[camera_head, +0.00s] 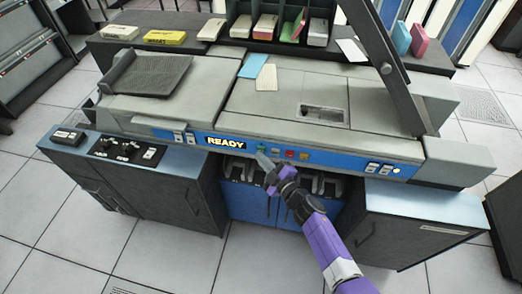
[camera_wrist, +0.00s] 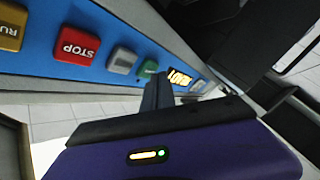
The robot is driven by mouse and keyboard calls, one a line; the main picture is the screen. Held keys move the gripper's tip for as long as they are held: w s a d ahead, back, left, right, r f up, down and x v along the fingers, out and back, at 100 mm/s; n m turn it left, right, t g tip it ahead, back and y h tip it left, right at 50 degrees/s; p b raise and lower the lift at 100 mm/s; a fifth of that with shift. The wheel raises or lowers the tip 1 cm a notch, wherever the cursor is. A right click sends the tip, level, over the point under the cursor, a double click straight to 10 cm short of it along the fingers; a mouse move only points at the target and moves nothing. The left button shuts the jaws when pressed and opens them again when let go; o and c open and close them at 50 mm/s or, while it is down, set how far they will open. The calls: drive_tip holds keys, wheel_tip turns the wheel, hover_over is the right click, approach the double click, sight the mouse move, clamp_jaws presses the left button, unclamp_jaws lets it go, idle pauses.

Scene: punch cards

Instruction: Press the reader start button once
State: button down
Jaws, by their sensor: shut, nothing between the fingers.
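The reader's blue front panel carries a row of buttons beside a lit display (camera_head: 226,144) reading "READY". A green button (camera_wrist: 148,68), probably the start button, is nearest the display; its label is not readable. My gripper (camera_head: 263,158) is shut and empty, its tips just in front of the green button's end of the row. In the wrist view my fingertips (camera_wrist: 160,88) lie beside the green button and partly cover its edge. I cannot tell whether they touch it.
A grey button (camera_wrist: 122,60), a red STOP button (camera_wrist: 76,45) and a yellow button (camera_wrist: 10,25) sit close by. A dark slanted bar (camera_head: 385,65) rises above the reader's right side. Cards (camera_head: 266,78) lie on top. Cabinets stand on both sides.

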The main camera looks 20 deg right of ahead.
drive_tip(key=shift+w+d, duration=0.25)
drive_tip(key=shift+w, duration=0.1)
idle(0.7)
drive_tip(key=shift+s, duration=0.1)
drive_tip(key=shift+s+a, duration=0.5)
drive_tip(key=shift+s, duration=0.1)
drive_tip(key=s+a, duration=0.1)
drive_tip(key=s, duration=0.1)
drive_tip(key=s+a, duration=0.2)
idle(0.5)
drive_tip(key=shift+d, duration=0.1)
idle(0.7)
